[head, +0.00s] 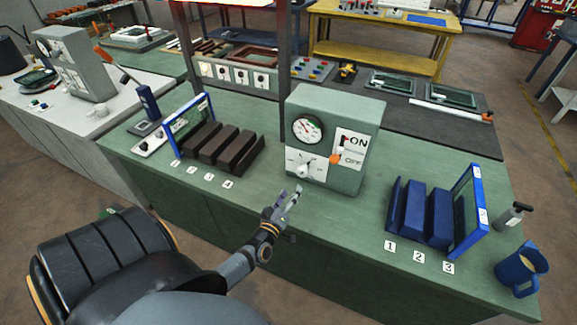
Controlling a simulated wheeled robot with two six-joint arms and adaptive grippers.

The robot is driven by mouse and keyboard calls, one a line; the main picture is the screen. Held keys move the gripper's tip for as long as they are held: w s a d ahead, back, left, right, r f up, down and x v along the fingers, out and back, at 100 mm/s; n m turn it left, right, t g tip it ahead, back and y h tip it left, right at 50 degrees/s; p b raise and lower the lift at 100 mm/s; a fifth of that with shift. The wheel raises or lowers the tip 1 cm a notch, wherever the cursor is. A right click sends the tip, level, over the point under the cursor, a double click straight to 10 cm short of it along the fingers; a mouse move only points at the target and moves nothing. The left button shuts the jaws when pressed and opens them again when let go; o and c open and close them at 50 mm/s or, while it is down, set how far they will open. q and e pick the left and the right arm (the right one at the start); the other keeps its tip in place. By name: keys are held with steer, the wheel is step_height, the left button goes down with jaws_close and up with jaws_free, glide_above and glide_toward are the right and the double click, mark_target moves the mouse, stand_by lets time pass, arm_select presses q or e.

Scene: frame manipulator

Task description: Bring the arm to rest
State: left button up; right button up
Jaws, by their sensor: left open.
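My left gripper (291,200) shows in the head view, at the end of an arm that reaches in from the lower left. Its fingers are apart and nothing is between them. It is over the front edge of the green workbench (330,215), just in front of and left of the grey-green control box with a gauge, a knob and an ON/OFF panel (350,110). My right gripper does not show.
Brown slotted blocks with a blue frame (181,120) stand on the left of the bench. Blue slotted blocks (408,205) with another blue frame (472,240) stand on the right. A blue mug (518,268) is near the right corner.

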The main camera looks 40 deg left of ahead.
arm_select(q)
steer(key=shift+s+d, duration=0.15)
steer(key=shift+s, duration=0.25)
